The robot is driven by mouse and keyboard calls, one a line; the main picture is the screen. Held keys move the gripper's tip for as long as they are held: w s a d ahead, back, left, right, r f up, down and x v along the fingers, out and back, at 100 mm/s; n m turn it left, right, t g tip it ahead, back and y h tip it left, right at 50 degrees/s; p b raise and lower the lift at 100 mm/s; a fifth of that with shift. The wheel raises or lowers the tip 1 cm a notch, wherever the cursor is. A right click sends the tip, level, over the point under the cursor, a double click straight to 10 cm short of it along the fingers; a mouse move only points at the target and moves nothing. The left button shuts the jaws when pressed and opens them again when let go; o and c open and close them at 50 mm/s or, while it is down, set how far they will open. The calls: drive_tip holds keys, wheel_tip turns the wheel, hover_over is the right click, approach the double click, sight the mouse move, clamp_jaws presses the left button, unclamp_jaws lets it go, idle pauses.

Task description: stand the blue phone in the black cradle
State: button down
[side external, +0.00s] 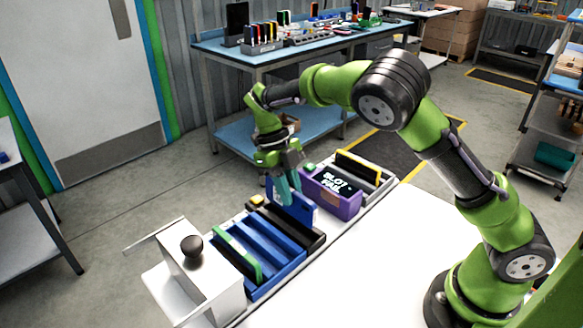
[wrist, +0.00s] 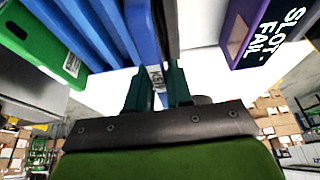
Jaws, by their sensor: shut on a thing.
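My gripper (side external: 287,190) is shut on a blue slab-shaped phone (side external: 303,209), which hangs roughly upright beneath the fingers. A long black piece (side external: 312,239), which looks like the cradle, lies just in front of the phone and beside the blue rack. The phone's lower edge is close to it; I cannot tell whether they touch.
A blue slotted rack (side external: 268,245) holds a green-edged slab (side external: 236,257) to the left. A purple box (side external: 340,203) marked "SLOT FAIL" stands close on the right. Beyond it is a grey rack with a yellow-edged slab (side external: 357,169). The white table (side external: 350,265) is clear in front.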

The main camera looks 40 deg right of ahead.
sight(292, 214)
drive_tip(key=shift+f, duration=2.3)
drive_tip(key=shift+f, duration=0.25)
drive_tip(key=c, duration=0.9)
unclamp_jaws()
drive_tip(key=shift+c, duration=0.2)
drive_tip(key=v, duration=1.7)
drive_tip(key=shift+s, duration=0.1)
